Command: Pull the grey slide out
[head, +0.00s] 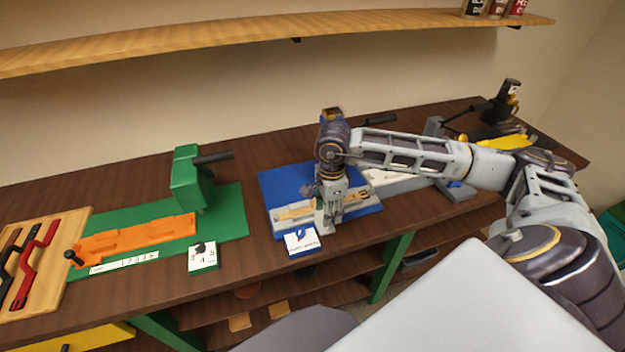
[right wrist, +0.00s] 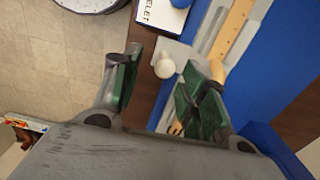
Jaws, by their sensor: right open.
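The grey slide (head: 368,209) lies on the blue station in the middle of the bench, with a tan strip (head: 293,212) along it. In the right wrist view the grey slide (right wrist: 184,52) carries a pale round knob (right wrist: 165,66). My right gripper (head: 329,222) points down over the front of this station and hides part of it. In the right wrist view my right gripper (right wrist: 163,82) is open, its two green-padded fingers apart, with the knob showing in the gap between them. I cannot tell whether a finger touches it. My left gripper is not in view.
A green station (head: 232,212) with an orange slide (head: 140,238) stands to the left. A white label card (head: 302,242) is at the bench's front edge, close to my right gripper. A grey station (head: 405,183) is to the right, partly behind my arm.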

